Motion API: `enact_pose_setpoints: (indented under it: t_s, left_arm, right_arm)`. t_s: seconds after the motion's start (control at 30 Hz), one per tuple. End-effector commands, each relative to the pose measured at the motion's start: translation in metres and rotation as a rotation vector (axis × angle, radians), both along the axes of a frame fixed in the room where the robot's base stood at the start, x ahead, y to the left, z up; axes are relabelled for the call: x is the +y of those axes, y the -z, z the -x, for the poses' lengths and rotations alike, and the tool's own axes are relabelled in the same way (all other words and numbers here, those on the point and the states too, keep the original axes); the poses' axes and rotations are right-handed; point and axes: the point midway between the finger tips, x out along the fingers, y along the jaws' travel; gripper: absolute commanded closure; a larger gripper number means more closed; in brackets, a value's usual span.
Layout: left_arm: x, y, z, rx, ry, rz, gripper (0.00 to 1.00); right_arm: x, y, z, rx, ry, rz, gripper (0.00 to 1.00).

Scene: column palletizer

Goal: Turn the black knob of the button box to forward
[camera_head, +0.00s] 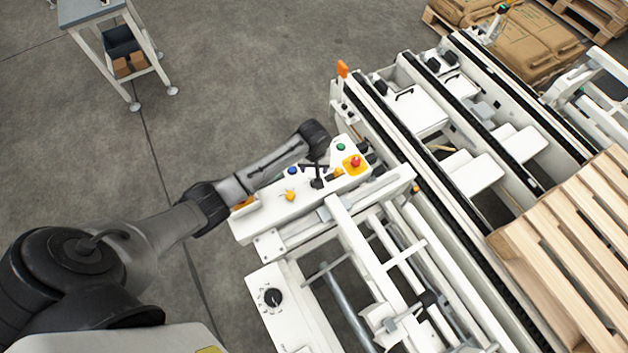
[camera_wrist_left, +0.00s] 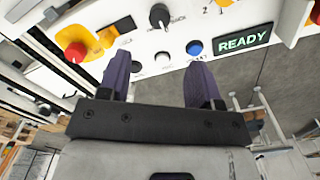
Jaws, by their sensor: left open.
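The white button box (camera_head: 262,207) stands near the middle of the head view. Its black knob (camera_head: 317,184) sits on the top face, partly crowded by my left gripper (camera_head: 315,168). In the left wrist view the black knob (camera_wrist_left: 160,16) is at the top centre, with small markings beside it; I cannot tell its exact setting. My left gripper (camera_wrist_left: 157,65) has its two purple fingers spread apart with nothing between them. The fingers point toward the panel, and the knob lies beyond their tips. The right gripper is not in view.
A red emergency button (camera_wrist_left: 75,52), a blue button (camera_wrist_left: 194,47), a white button (camera_wrist_left: 162,59) and a READY display (camera_wrist_left: 243,40) surround the knob. Another black dial (camera_head: 270,297) is on a separate white box. Conveyor rails (camera_head: 455,190) and a wooden pallet (camera_head: 575,240) lie to the right.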

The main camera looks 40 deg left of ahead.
Motion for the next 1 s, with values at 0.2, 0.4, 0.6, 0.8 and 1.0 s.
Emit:
enact_pose_setpoints:
  t_s: [0.2,0.4,0.6,0.8,1.0]
  left_arm:
    - [-0.001,0.045,0.000,0.002,0.001,0.000,0.41]
    - [0.000,0.078,0.000,0.002,0.002,0.000,0.41]
    - [-0.001,0.099,0.000,0.001,0.002,0.000,0.41]
    - [-0.001,0.108,0.000,-0.001,0.002,0.001,0.41]
    - [-0.001,0.109,0.000,-0.001,0.003,0.000,0.41]
  right_arm:
    - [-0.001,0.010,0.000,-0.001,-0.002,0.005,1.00]
    - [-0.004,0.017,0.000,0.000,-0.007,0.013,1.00]
    - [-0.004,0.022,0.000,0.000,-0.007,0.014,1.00]
    - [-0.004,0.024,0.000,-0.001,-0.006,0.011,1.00]
    - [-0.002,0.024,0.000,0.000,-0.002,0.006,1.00]
